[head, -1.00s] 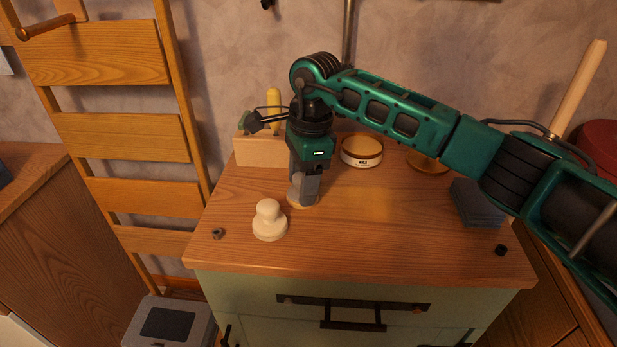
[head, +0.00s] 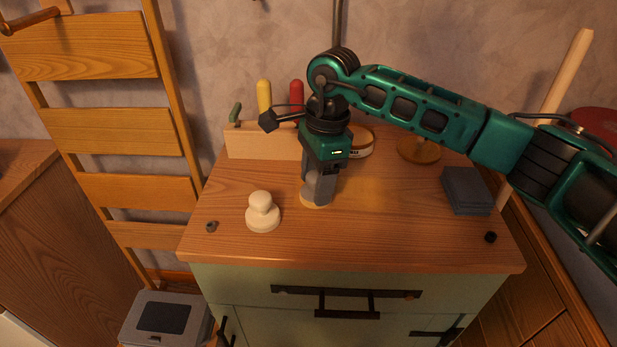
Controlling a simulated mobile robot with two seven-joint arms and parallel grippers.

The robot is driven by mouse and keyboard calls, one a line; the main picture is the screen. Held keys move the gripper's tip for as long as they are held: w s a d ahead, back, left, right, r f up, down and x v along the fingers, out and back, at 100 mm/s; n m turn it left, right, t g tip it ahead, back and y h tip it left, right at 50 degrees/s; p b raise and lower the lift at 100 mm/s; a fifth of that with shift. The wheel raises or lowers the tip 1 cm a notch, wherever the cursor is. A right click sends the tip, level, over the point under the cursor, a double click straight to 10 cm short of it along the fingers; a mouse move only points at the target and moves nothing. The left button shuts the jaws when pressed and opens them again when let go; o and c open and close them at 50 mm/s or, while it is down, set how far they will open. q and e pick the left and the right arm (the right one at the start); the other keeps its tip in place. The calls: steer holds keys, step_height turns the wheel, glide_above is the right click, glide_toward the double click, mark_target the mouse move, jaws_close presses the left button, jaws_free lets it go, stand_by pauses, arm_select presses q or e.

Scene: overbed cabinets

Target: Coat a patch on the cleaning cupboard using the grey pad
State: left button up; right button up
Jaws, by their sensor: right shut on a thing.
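The cleaning cupboard (head: 235,243) has a wooden top and a pale green front. My right gripper (head: 318,186) points down over the middle of the top, shut on the grey pad (head: 317,201). Only the pad's grey upper part and tan round base show below the fingers. The base appears to be on or very close to the wood; contact is not clear. A faint lighter, yellowish area lies on the wood to the right of it. My left gripper is not in view.
A white knobbed pad (head: 262,214) stands left of my gripper. A wooden block (head: 262,142) with coloured handles and a round tin (head: 361,142) are behind it. Dark grey folded cloths (head: 467,190) lie at the right. The front middle is clear.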

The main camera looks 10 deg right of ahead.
steer(key=shift+s+d, duration=0.25)
steer(key=shift+d, duration=0.8)
steer(key=shift+s+d, duration=0.25)
steer(key=shift+d, duration=0.8)
steer(key=shift+s+d, duration=0.25)
steer(key=shift+d, duration=0.8)
steer(key=shift+s+d+b, duration=0.2)
steer(key=shift+d+b, duration=0.05)
steer(key=shift+d, duration=0.45)
steer(key=shift+s+d+b, duration=0.15)
steer(key=shift+d+b, duration=0.05)
steer(key=shift+d, duration=0.5)
steer(key=shift+s+d, duration=0.25)
steer(key=shift+d, duration=0.75)
steer(key=shift+s+d, duration=0.2)
steer(key=shift+d, duration=0.8)
steer(key=shift+s+d+b, duration=0.2)
steer(key=shift+d+b, duration=0.05)
steer(key=shift+d, duration=0.5)
steer(key=shift+s+d+b, duration=0.2)
steer(key=shift+d+b, duration=0.05)
steer(key=shift+d, duration=0.45)
steer(key=shift+s+d, duration=0.2)
steer(key=shift+d, duration=0.7)
steer(key=shift+s+d, duration=0.2)
steer(key=shift+d, duration=0.65)
steer(key=shift+s+a, duration=0.25)
steer(key=shift+s, duration=0.9)
steer(key=shift+s+a, duration=0.1)
